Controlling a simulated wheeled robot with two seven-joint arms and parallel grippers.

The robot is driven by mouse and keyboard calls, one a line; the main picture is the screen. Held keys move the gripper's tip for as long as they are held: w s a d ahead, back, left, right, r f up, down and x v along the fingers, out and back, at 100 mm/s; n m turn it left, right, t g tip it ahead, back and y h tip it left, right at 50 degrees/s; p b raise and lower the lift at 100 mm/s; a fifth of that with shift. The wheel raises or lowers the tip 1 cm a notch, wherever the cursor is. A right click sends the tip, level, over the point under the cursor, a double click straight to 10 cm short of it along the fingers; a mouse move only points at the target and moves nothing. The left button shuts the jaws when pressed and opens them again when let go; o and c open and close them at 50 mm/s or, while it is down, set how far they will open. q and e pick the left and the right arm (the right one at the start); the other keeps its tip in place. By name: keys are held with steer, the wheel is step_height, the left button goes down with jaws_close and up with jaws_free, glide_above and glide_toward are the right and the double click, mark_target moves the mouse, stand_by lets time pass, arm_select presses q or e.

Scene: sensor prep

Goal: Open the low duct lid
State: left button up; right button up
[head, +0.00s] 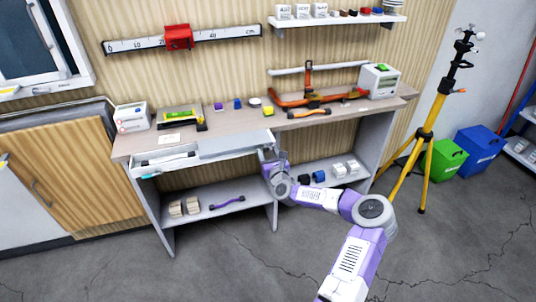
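A pale grey, shallow, long box (150,170) runs along the front edge of the workbench; I take it for the low duct. Its left part is open at the top and something dark lies inside. A flat grey panel (232,145), which looks like its lid, covers the right part. My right gripper (266,155) is at the right end of this panel, by the bench's front edge. Its fingers are small and partly merge with the grey behind, so I cannot tell whether they touch the panel or how far apart they are. My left gripper is not in view.
The workbench (235,117) carries small blocks, a white box (132,117) and orange pipework (300,98). Shelves below hold blocks and a purple handle (227,202). A yellow tripod (424,140) and green (445,158) and blue bins (478,150) stand right. The front floor is clear.

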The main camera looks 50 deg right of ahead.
steer(key=p+v, duration=0.2)
steer(key=v, duration=0.5)
steer(key=shift+s, duration=0.3)
steer(key=shift+a, duration=0.15)
